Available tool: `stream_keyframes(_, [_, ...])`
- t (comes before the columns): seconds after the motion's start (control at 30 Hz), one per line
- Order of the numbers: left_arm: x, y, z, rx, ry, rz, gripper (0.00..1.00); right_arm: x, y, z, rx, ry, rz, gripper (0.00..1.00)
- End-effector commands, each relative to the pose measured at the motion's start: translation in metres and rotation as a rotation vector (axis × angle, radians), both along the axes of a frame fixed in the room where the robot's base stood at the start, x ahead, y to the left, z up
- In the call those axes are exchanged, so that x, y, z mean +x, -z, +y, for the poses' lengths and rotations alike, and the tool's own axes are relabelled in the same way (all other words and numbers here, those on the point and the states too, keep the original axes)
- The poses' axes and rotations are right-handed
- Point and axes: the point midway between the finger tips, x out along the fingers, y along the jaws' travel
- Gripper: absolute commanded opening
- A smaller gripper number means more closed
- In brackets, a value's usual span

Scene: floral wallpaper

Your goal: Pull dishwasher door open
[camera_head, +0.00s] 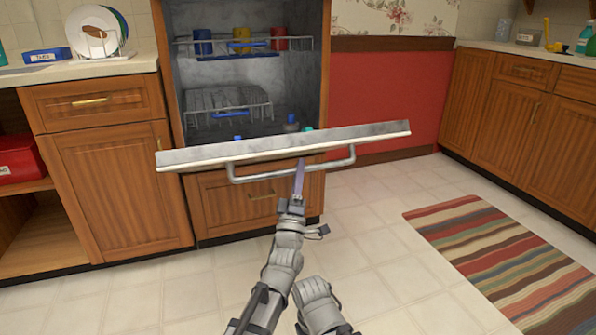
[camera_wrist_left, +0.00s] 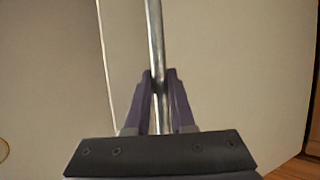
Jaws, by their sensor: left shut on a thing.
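The dishwasher door (camera_head: 200,156) is tilted well open toward me, with its top edge and a strip of its inner face showing. Its metal bar handle (camera_head: 340,162) runs along the front below the top edge. My left gripper (camera_head: 300,170) is shut on the handle near its middle. In the left wrist view, the two dark fingers (camera_wrist_left: 159,80) stand on either side of the handle bar (camera_wrist_left: 155,40), with the pale door front (camera_wrist_left: 220,70) behind. My right gripper is not in view. The door hides part of the dishwasher's lower interior.
Inside the dishwasher, an upper rack (camera_head: 225,46) holds blue, yellow and red cups, and a lower rack (camera_head: 222,104) sits below. Wooden cabinets (camera_head: 115,180) flank it at left. The tiled floor (camera_head: 180,290) is open; a striped rug (camera_head: 500,260) lies at right.

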Motion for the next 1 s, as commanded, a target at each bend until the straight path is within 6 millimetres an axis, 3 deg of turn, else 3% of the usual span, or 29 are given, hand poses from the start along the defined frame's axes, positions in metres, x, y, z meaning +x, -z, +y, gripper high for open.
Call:
stream_keyframes(0.03, [0.004,0.013,0.001,-0.003,-0.002,0.012,0.0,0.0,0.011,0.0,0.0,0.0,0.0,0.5])
stream_keyframes(0.23, [0.002,0.025,0.001,-0.003,-0.002,0.012,0.0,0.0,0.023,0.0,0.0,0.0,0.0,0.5])
stream_keyframes(0.8, [0.002,0.028,0.001,-0.005,-0.003,0.012,0.0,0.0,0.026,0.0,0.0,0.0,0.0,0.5])
stream_keyframes(0.83, [0.002,0.028,0.001,-0.004,-0.003,0.011,0.26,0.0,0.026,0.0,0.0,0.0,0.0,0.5])
stream_keyframes(1.0, [0.001,0.027,0.0,-0.003,-0.003,0.009,0.45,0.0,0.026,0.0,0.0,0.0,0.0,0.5])
